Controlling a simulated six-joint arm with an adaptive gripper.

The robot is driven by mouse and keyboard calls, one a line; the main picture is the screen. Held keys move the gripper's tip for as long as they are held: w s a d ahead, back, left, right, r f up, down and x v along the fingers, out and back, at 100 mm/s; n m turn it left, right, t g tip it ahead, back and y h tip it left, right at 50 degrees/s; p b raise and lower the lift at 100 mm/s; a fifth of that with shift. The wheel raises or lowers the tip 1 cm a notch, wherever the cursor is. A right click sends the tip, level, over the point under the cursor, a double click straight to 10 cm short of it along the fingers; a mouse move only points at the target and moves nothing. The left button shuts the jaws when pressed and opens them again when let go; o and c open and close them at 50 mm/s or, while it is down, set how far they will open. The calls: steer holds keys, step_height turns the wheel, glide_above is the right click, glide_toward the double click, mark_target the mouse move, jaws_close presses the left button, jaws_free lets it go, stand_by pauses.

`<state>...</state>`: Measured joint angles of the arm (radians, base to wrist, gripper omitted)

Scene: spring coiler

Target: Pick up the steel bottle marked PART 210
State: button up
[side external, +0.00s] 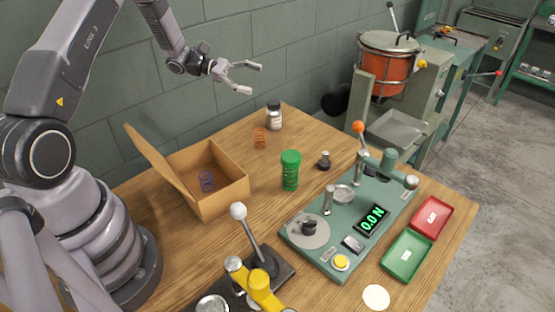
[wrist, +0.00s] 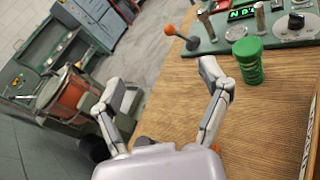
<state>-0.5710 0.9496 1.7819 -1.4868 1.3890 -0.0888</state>
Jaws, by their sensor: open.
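A small grey bottle (side external: 274,118) with a dark cap and a pale label stands upright at the back of the wooden table, by the wall. Its label is too small to read. My gripper (side external: 256,78) is open and empty in the air, above and a little left of the bottle in the side view. In the wrist view my gripper (wrist: 162,82) shows its two fingers spread wide with nothing between them.
An orange spring (side external: 260,138) stands close to the bottle. A green-lidded jar (side external: 290,172), a small dark weight (side external: 324,161) and a green test device (side external: 345,230) stand further forward. An open cardboard box (side external: 222,196) sits at the left.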

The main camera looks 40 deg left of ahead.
mark_target(274, 107)
steer(key=a+f+n+t+y, duration=0.1)
steer(key=a+f+n+t, duration=0.1)
steer(key=f, duration=0.3)
steer(key=a+f+n+t+y, duration=0.2)
steer(key=a+f+n, duration=0.2)
steer(key=a+f, duration=0.1)
steer(key=a+f+n+t+y, duration=0.1)
steer(key=a+f+n+t, duration=0.2)
steer(key=f, duration=0.2)
steer(key=shift+w+a+f, duration=0.3)
steer(key=shift+w+a, duration=0.1)
steer(key=shift+w+f+n+y, duration=0.2)
steer(key=shift+w+n+y, duration=0.1)
steer(key=shift+y, duration=0.1)
steer(key=x, duration=0.7)
steer(key=shift+w+d+r, duration=0.1)
steer(key=shift+w+d, duration=0.15)
steer(key=shift+w, duration=0.05)
steer(key=shift+a+x, duration=0.15)
steer(key=shift+x, duration=1.15)
steer(key=shift+a+x, duration=0.15)
steer(key=shift+x, duration=1.15)
steer(key=shift+w, duration=0.2)
steer(key=c, duration=1.3)
